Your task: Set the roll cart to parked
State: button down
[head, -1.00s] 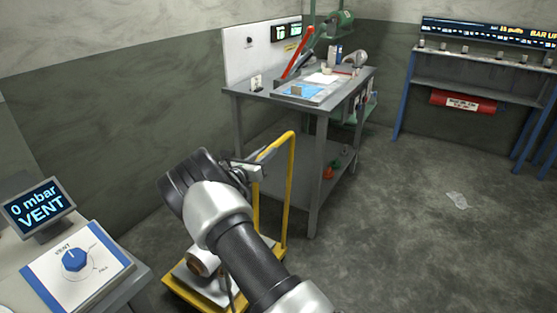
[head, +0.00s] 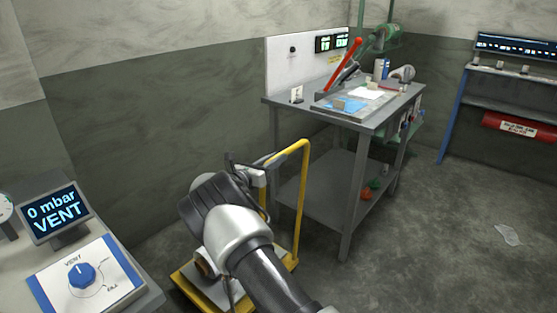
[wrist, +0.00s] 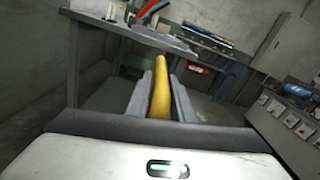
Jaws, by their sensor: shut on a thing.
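The roll cart is a low yellow platform (head: 186,284) with an upright yellow tube handle (head: 301,200). It stands on the floor in front of the grey workbench in the head view. A brownish roll end (head: 204,264) shows on its deck, largely hidden by my arm. My gripper (head: 264,168) is shut on the top bar of the cart handle. In the wrist view the yellow bar (wrist: 160,95) lies between my two fingers. No parking mark shows in these frames.
A grey workbench (head: 352,200) with a lower shelf stands just right of the cart. A control panel with a blue knob (head: 81,275) and a "0 mbar VENT" screen (head: 57,213) is at the left. Open floor lies to the right, with a crumpled clear scrap (head: 508,235).

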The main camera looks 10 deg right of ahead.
jog(key=shift+w+a+r, duration=0.15)
jog(key=shift+a, duration=0.15)
jog(key=c, duration=1.6)
grip_release()
jog(key=shift+d, duration=0.1)
jog(key=p+v, duration=0.3)
jog(key=v, duration=1.4)
jog(key=shift+s, duration=0.25)
